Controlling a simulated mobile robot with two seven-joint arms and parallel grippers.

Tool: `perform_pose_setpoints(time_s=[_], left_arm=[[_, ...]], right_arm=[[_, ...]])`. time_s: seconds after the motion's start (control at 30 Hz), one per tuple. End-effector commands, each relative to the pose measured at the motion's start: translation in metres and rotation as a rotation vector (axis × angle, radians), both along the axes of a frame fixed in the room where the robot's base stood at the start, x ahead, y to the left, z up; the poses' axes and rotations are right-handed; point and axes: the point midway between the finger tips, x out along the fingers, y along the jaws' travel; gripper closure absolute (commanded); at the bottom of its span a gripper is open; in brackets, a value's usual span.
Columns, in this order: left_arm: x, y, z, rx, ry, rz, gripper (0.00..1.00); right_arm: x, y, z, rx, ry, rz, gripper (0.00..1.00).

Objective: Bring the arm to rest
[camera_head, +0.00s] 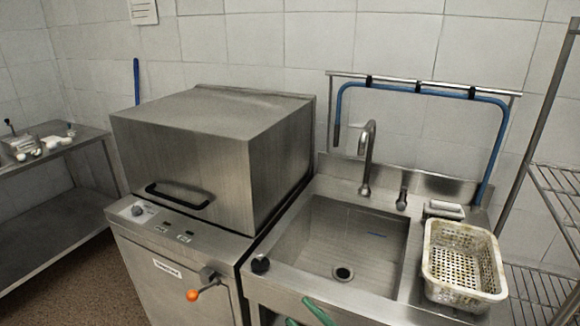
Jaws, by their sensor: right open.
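My right gripper (304,316) shows only at the bottom edge, in front of the sink. Its green fingertips are apart, with nothing seen between them. The rest of this gripper and its arm are cut off by the frame. My left gripper is not in view. A pale perforated basket (462,297) stands on the ledge to the right of the sink, up and to the right of my right gripper and apart from it. It looks empty.
A steel sink (338,229) with a tap (367,160) and blue hose (422,91) is at centre right. A closed box-shaped machine (215,150) with an orange-knobbed lever (193,295) stands left. Wire shelves (560,185) are right; a steel table (75,143) is far left.

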Motion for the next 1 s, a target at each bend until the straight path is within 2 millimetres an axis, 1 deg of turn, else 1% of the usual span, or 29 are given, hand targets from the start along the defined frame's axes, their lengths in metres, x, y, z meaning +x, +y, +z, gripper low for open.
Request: perform_pose_setpoints(time_s=[0.03, 0.07, 0.1, 0.17, 0.2, 0.27, 0.3, 0.37, 0.4, 0.5, 0.6, 0.7, 1.0], left_arm=[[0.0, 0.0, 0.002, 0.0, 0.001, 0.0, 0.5], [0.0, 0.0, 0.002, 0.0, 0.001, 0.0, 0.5], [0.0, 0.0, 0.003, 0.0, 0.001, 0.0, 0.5], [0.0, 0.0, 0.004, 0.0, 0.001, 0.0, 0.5], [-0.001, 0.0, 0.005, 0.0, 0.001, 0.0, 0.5], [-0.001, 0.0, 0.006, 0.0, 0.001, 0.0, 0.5], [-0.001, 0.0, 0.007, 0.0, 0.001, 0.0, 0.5], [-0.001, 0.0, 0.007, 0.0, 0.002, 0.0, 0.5], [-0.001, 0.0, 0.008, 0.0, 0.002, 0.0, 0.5], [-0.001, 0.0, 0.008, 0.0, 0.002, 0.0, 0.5], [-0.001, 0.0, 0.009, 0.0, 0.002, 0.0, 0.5], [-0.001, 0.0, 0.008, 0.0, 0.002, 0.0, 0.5], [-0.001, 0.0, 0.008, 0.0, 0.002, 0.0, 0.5]], right_arm=[[-0.008, -0.016, -0.02, 0.053, 0.117, -0.083, 0.49], [-0.012, -0.027, -0.031, 0.08, 0.185, -0.134, 0.49], [-0.02, -0.041, -0.049, 0.115, 0.279, -0.199, 0.49], [-0.036, -0.062, -0.076, 0.162, 0.425, -0.293, 0.49], [-0.05, -0.076, -0.095, 0.189, 0.521, -0.353, 0.49], [-0.074, -0.093, -0.121, 0.225, 0.66, -0.435, 0.49], [-0.091, -0.103, -0.137, 0.245, 0.748, -0.481, 0.49], [-0.116, -0.116, -0.157, 0.271, 0.865, -0.543, 0.49], [-0.133, -0.123, -0.169, 0.283, 0.933, -0.576, 0.49], [-0.164, -0.133, -0.187, 0.307, 1.056, -0.632, 0.49], [-0.181, -0.138, -0.195, 0.318, 1.122, -0.66, 0.49], [-0.186, -0.139, -0.198, 0.321, 1.14, -0.668, 0.49], [-0.185, -0.138, -0.198, 0.319, 1.139, -0.667, 0.49]])
